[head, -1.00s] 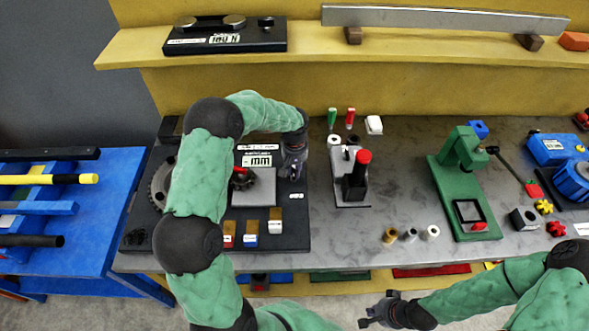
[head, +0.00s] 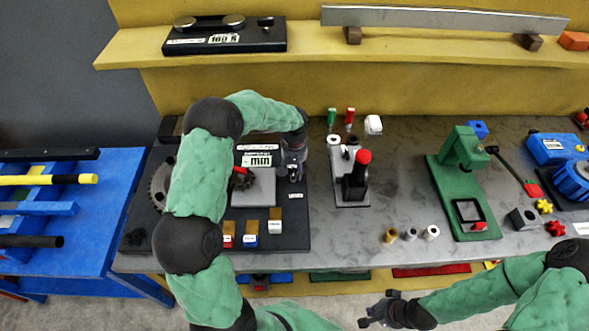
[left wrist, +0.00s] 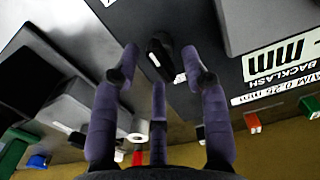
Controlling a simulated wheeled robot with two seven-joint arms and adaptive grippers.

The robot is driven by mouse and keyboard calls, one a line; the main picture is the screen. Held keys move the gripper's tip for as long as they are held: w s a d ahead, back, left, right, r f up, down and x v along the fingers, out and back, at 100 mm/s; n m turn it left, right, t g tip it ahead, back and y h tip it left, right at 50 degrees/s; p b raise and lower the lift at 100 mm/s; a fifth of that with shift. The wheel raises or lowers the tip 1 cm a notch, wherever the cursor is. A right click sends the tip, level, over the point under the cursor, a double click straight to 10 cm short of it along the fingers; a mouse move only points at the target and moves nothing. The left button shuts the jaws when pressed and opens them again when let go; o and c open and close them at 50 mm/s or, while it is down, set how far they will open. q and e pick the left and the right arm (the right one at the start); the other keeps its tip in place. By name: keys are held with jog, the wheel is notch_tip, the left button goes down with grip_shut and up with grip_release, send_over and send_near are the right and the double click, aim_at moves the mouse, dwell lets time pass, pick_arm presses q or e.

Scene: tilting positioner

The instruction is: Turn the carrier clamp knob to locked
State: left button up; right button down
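The tilting positioner is a black base plate (head: 300,225) with a toothed wheel (head: 158,185) at its left, partly hidden by my left arm, and a grey block (head: 258,190). A dark knob (left wrist: 161,56) with a small white mark beside it sits on the black plate in the left wrist view. I take it to be the carrier clamp knob. My left gripper (head: 293,172) points down over the plate's right side. In the left wrist view its fingers (left wrist: 160,62) stand apart on either side of the knob, with gaps visible. My right gripper (head: 372,312) is away at the front, its fingers apart and empty.
A grey fixture with a red-topped black post (head: 356,178) stands right of the plate. Three small labelled blocks (head: 250,234) sit on the plate's front. A green press (head: 462,190) stands further right. A yellow shelf (head: 300,38) runs behind.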

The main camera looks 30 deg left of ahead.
pick_arm(q)
notch_tip(320, 180, up, 12)
dwell(0.6)
dwell(0.5)
